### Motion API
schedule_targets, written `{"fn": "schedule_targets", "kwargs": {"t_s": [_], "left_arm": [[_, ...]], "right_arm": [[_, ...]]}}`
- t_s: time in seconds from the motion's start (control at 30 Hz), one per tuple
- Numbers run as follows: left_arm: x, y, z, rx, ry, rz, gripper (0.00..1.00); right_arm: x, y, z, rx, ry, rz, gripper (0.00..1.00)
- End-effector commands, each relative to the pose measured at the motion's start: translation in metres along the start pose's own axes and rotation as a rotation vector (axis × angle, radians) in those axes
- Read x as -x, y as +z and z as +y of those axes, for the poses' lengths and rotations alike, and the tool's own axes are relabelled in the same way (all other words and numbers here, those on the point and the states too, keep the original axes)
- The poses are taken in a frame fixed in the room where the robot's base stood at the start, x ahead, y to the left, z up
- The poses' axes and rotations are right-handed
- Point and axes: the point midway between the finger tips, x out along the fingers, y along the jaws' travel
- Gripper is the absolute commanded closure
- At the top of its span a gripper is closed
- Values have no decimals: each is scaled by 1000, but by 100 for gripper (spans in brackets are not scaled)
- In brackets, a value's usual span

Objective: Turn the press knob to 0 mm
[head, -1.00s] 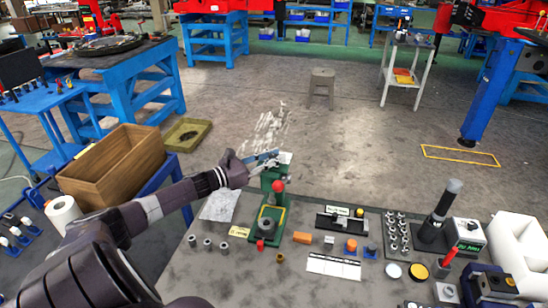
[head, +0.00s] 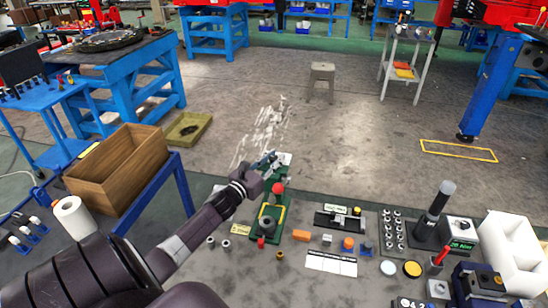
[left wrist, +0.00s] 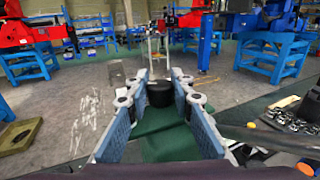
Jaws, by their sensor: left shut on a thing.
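The green press (head: 266,222) stands on the near bench, with a red ball (head: 277,188) on its front. My left gripper (head: 268,160) is at the top of the press, its arm coming in from the lower left. In the left wrist view the black round press knob (left wrist: 160,94) sits between the tips of the two blue-padded fingers of my left gripper (left wrist: 160,92). The fingers are shut on it, with green press parts below. The knob is hidden by the gripper in the head view, and no scale reading can be made out. My right gripper is out of view.
A black fixture (head: 338,221), a printed white card (head: 331,263) and a rack of small metal parts (head: 393,230) stand right of the press. Small cylinders lie to its left. A wooden crate (head: 118,170) is at the left. The floor beyond the bench is open.

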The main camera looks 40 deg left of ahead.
Motion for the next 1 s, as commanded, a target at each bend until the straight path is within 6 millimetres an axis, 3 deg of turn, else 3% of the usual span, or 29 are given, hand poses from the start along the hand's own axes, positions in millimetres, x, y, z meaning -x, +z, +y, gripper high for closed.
{"fn": "schedule_targets", "kwargs": {"t_s": [0.27,0.3,0.47,0.77,1.0], "left_arm": [[0,1,0,0,1,-2,100],[0,1,0,-1,1,-2,76],[0,1,0,-1,1,-1,60],[1,0,0,-1,1,0,60],[26,-2,0,-1,1,3,60]], "right_arm": [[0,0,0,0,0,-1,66],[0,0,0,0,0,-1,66],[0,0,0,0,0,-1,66],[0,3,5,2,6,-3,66],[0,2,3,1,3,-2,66]]}}
